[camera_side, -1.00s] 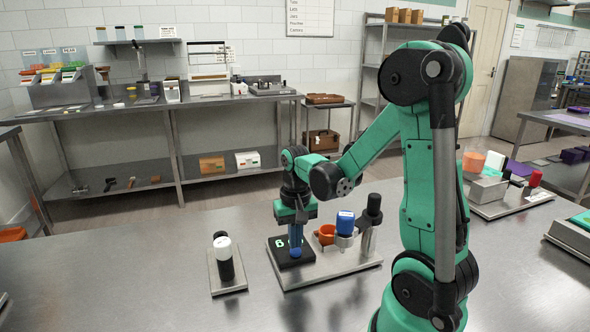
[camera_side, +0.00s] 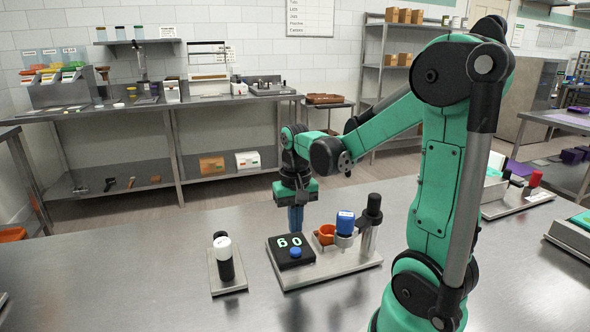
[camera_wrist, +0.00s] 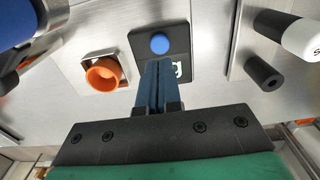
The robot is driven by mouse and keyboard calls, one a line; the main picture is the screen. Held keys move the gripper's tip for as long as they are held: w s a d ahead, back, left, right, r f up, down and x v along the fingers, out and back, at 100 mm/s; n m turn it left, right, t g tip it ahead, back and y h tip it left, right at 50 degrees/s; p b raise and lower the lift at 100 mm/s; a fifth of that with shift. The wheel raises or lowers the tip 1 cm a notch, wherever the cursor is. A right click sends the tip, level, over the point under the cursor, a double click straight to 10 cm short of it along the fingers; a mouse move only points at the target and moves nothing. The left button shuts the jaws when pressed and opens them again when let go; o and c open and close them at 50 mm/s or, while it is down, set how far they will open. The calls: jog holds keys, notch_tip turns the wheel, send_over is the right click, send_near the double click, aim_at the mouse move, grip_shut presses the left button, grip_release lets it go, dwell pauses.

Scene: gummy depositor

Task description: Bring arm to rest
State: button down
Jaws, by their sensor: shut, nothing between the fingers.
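My gripper (camera_side: 296,222) is shut and empty, its blue fingers pointing down behind and above the black display box in the side view. The box (camera_side: 281,258) shows glowing "60" digits and has a blue button (camera_side: 295,252) on top. In the wrist view my gripper's fingers (camera_wrist: 158,68) are together, covering part of the box's digits, with the blue button (camera_wrist: 159,44) just past the tips. My green arm stands at the right of the side view.
The metal base plate (camera_side: 330,272) also carries an orange cup (camera_side: 326,234), a blue-topped piece (camera_side: 345,222) and a black-topped post (camera_side: 372,212). A black and white bottle (camera_side: 224,258) stands on a small plate to the left. The front of the steel table is clear.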

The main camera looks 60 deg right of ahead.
jog(key=shift+r, duration=0.55)
jog(key=shift+w+a+r, duration=0.1)
jog(key=shift+a, duration=0.15)
jog(key=w+a+r+n+t, duration=0.1)
jog(key=a+r+n+t, duration=0.1)
jog(key=a, duration=0.5)
jog(key=w+a+r+n+t, duration=0.1)
jog(key=a+n+t, duration=0.4)
jog(key=a+n, duration=0.2)
jog(key=shift+w+a+r, duration=0.15)
jog(key=shift+r, duration=0.25)
